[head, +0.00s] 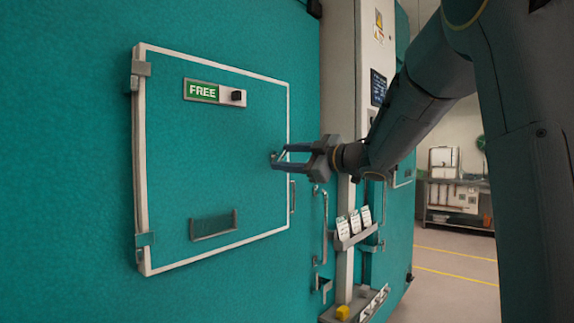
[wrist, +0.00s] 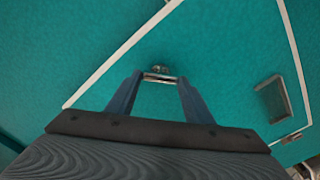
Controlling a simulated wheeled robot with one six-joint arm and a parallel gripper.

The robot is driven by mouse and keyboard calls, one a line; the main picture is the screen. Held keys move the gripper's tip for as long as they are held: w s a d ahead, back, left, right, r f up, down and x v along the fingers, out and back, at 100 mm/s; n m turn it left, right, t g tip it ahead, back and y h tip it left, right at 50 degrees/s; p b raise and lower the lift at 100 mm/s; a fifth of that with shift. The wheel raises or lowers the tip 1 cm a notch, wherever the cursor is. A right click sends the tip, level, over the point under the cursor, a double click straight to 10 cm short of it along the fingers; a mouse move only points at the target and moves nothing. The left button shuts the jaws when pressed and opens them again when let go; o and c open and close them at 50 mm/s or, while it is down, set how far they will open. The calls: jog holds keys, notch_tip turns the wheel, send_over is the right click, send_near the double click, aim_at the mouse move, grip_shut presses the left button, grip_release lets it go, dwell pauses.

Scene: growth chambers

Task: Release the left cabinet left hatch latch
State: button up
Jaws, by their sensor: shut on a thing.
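The hatch (head: 215,160) is a teal panel with a white border on the teal cabinet's front. It looks closed, flush with the cabinet face. The latch (head: 273,156) is a small metal piece near the hatch's right edge. In the wrist view the latch (wrist: 159,70) shows as a small metal bar between the fingertips. My gripper (head: 279,158) reaches in from the right and is shut on the latch; its two blue-grey fingers also show in the wrist view (wrist: 158,80). The fingers partly cover the latch in the head view.
A green FREE sign (head: 201,91) with a dark knob is on the upper hatch. A grey pull handle (head: 213,225) is lower down. Hinges sit on the hatch's left edge. Right of it are a vertical handle (head: 325,228) and a card holder (head: 355,236). Open floor (head: 455,265) lies far right.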

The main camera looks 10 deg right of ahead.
jog(key=n+b, duration=0.4)
jog(key=n, duration=0.1)
jog(key=shift+f+n, duration=0.2)
jog(key=shift+n, duration=0.1)
jog(key=shift+n+b, duration=1.9)
jog(key=shift+r, duration=0.1)
jog(key=o, duration=1.1)
jog(key=shift+c, duration=0.2)
jog(key=shift+s, duration=0.1)
jog(key=b+v, duration=0.1)
jog(key=v, duration=0.6)
jog(key=shift+s+d, duration=0.2)
jog(key=shift+s, duration=0.1)
